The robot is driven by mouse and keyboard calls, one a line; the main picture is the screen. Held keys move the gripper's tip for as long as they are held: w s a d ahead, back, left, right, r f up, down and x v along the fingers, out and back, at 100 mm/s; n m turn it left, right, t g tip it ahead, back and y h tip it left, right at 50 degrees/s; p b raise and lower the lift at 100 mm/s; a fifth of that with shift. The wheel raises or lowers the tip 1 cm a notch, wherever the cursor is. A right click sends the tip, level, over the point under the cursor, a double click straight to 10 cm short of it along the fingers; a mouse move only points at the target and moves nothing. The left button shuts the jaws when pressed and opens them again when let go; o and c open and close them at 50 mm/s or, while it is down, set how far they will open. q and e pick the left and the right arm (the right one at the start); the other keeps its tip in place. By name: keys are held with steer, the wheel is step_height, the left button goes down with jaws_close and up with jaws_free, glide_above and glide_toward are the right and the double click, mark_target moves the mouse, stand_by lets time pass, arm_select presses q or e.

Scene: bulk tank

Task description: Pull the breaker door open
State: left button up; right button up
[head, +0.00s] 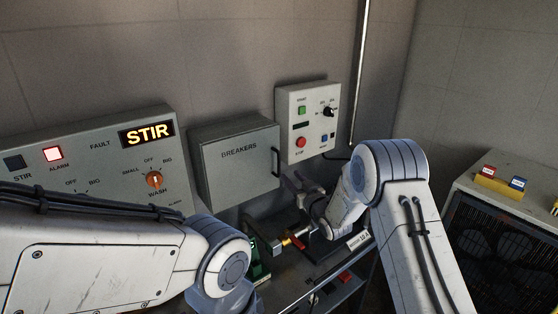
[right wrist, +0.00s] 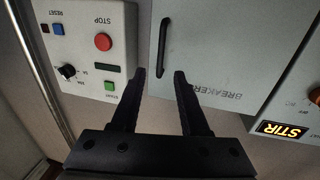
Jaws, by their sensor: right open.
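The breaker box, a grey cabinet with BREAKERS on its door (head: 235,172), hangs on the wall in the middle of the head view. Its door looks shut. A dark vertical bar handle (head: 277,162) is on the door's right edge. In the right wrist view, upside down, the handle (right wrist: 163,46) lies just beyond the fingertips. My right gripper (head: 293,183) is open and empty, near the handle's lower end and apart from it in the picture; it also shows in the right wrist view (right wrist: 159,75). My left gripper is out of view; only its arm shows.
A STIR panel (head: 100,160) with a wash knob (head: 154,181) is left of the box. A white start/stop box (head: 308,120) is close on the right. Below is a dark bench with a yellow-and-red fitting (head: 292,240). A dark-fronted unit (head: 500,240) stands far right.

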mark_target(279, 173)
steer(key=shift+p+x, duration=1.75)
steer(key=shift+x, duration=3.35)
steer(key=shift+c, duration=0.3)
jaws_close()
